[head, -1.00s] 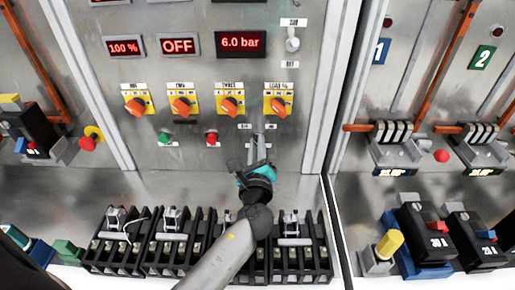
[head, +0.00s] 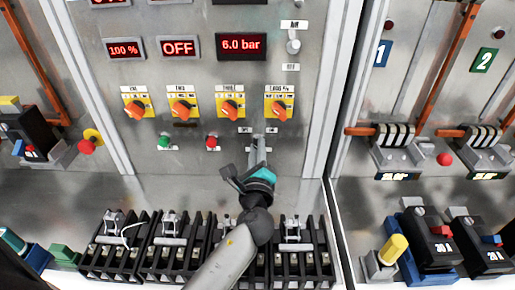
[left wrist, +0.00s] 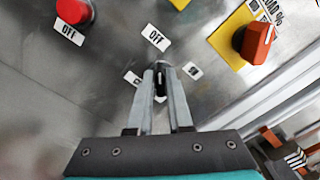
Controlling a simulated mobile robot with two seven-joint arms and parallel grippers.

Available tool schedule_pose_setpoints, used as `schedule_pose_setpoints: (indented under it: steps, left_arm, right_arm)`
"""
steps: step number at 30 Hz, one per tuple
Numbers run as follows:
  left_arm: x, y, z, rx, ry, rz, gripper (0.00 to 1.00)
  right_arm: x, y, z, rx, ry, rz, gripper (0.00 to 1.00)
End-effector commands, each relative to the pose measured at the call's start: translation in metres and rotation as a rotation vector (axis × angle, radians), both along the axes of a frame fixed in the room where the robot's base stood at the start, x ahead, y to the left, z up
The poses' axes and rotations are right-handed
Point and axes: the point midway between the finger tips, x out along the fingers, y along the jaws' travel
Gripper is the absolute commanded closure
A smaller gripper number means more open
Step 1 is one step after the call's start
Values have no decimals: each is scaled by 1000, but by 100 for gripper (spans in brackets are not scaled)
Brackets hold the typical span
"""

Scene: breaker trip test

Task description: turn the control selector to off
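The control selector (left wrist: 160,84) is a small dark knob low on the grey panel, mostly hidden by my left fingers in the left wrist view. My left gripper (head: 258,147) reaches up to the panel from below. In the left wrist view its two grey fingers (left wrist: 160,72) are close together on either side of the knob, with only a narrow gap. The knob's exact pointing direction is hidden. My right gripper is not in view.
A red button (head: 211,142) and a green button (head: 164,141) are left of the selector. Several orange knobs on yellow plates sit above, including the rightmost knob (head: 279,108). A row of black breaker blocks (head: 118,255) stands below my left arm. A ridge borders the panel at right.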

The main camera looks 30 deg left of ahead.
Motion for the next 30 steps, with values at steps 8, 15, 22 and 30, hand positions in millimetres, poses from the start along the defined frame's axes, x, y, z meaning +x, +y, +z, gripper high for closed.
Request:
schedule_pose_setpoints:
  steps: [8, 15, 22, 30]
  left_arm:
    - [0, 0, 0, 3, 1, 0, 55]
    - [-1, -1, 0, 4, 1, -1, 55]
    - [-25, -12, -1, 2, 3, -2, 55]
    - [-73, -35, -2, 1, 3, 0, 55]
  right_arm:
    - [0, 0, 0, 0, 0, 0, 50]
    - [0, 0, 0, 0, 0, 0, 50]
    - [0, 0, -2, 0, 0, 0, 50]
    - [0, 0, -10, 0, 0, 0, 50]
